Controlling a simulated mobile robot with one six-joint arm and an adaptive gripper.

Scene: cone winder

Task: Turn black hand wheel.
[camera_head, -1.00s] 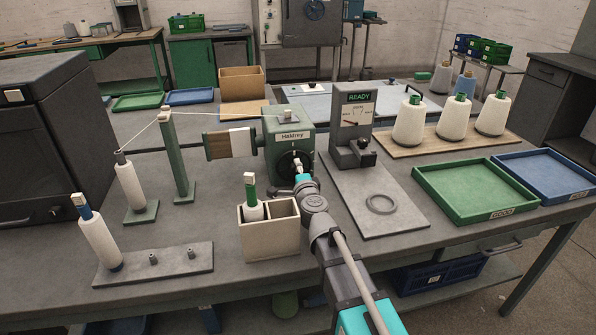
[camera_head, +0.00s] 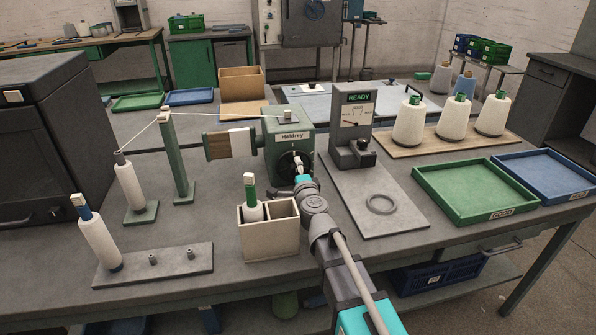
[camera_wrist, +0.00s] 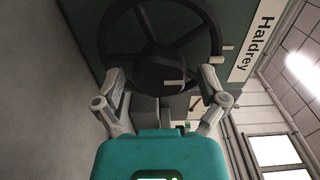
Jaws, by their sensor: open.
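The black hand wheel (camera_wrist: 162,22) is on the front of the green Haldrey winder (camera_head: 288,140). In the wrist view it fills the top middle, with spokes, a dark hub and a small pale peg at its rim. My gripper (camera_wrist: 165,84) is open, its two fingers spread either side of the wheel's lower part. Whether the fingers touch the rim is unclear. In the head view the wheel (camera_head: 286,162) is partly hidden behind my gripper (camera_head: 299,168).
A beige two-part box (camera_head: 268,243) with a green-topped bobbin stands just left of my arm. The gauge stand marked READY (camera_head: 352,130) is close on the right. A thread runs from the post (camera_head: 176,160) to the winder top. Green (camera_head: 470,190) and blue trays lie right.

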